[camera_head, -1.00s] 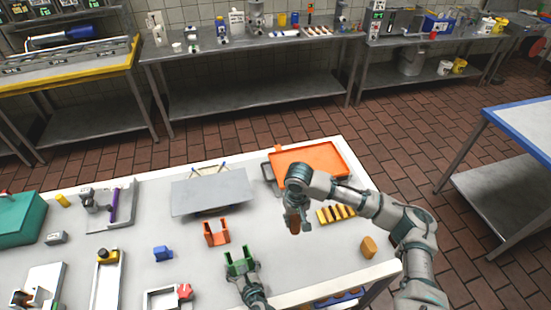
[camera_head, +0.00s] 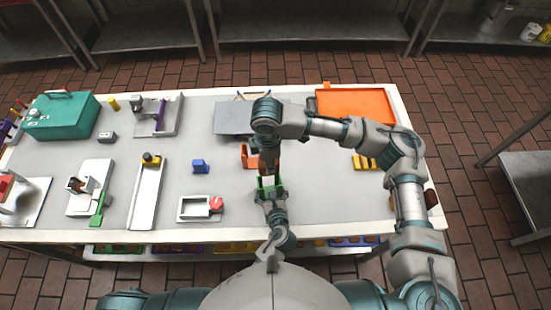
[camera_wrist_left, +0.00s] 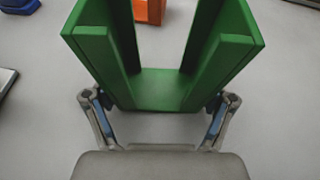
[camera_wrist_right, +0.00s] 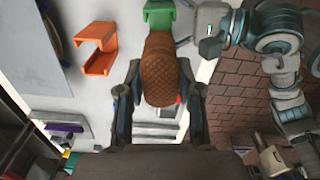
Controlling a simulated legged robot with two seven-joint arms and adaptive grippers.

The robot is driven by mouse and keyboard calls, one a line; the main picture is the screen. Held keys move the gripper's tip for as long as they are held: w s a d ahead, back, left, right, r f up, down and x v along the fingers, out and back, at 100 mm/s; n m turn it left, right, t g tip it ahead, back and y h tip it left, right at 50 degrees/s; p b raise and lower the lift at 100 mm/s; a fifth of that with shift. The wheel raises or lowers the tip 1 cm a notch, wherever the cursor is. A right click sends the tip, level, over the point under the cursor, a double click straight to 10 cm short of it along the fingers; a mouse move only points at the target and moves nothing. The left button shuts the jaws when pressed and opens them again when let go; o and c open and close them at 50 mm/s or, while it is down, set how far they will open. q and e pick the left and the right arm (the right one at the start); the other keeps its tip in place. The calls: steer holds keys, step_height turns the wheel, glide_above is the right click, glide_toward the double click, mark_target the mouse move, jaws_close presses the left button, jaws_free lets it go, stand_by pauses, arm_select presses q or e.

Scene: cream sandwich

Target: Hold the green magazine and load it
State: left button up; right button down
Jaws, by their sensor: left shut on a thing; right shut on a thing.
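The green magazine (camera_head: 279,187) is a U-shaped holder on the table's front part. In the left wrist view the green magazine (camera_wrist_left: 160,88) stands between my left fingers, its channel showing no biscuit. My left gripper (camera_head: 270,196) is shut on it from the near side. My right gripper (camera_head: 267,168) hangs above the magazine from the far side. In the right wrist view it is shut on a brown textured oval biscuit (camera_wrist_right: 164,72), whose far end lies close to the green magazine (camera_wrist_right: 160,15). Whether they touch cannot be told.
An orange U-shaped holder (camera_head: 246,158) stands just behind the green one, left of my right gripper. A grey sloped plate (camera_head: 231,118) and an orange tray (camera_head: 357,104) lie further back. Several yellow-brown pieces (camera_head: 362,162) lie right. The table is clear at front right.

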arm_select(q)
steer(key=shift+d+f, duration=0.1)
arm_select(e)
steer(key=shift+d+f, duration=0.1)
steer(key=shift+f, duration=0.05)
steer(key=shift+f, duration=2.8)
steer(key=shift+f, duration=0.3)
steer(key=shift+f, duration=3.85)
steer(key=c, duration=0.7)
jaws_free()
step_height(320, 180, up, 12)
steer(key=shift+f, duration=0.1)
